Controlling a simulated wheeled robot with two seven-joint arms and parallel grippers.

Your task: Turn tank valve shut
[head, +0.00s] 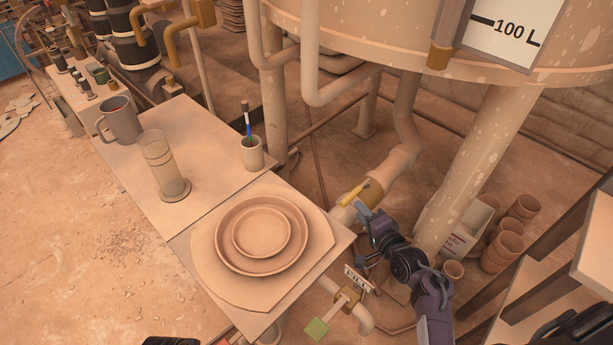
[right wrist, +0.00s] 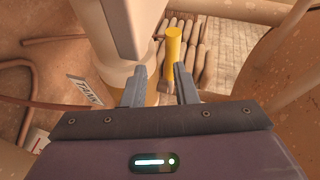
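The tank valve's yellow handle (head: 353,194) sits on a brass valve body (head: 371,193) in the pipe below the big tank (head: 400,35). My right gripper (head: 364,210) is at the handle, on its near side. In the right wrist view the yellow handle (right wrist: 173,45) stands upright, in line with the gap between my two fingers (right wrist: 158,78). The fingers are apart, and I cannot tell whether either touches the handle. A tag reading TANK (right wrist: 84,89) shows at the left there.
A table with round plates (head: 262,235), a clear cylinder (head: 164,165), a grey jug (head: 119,120) and a cup with a brush (head: 252,153) stands left of the valve. A green-handled valve (head: 317,328) is below. A tank leg (head: 485,150) and stacked pots (head: 505,240) are at right.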

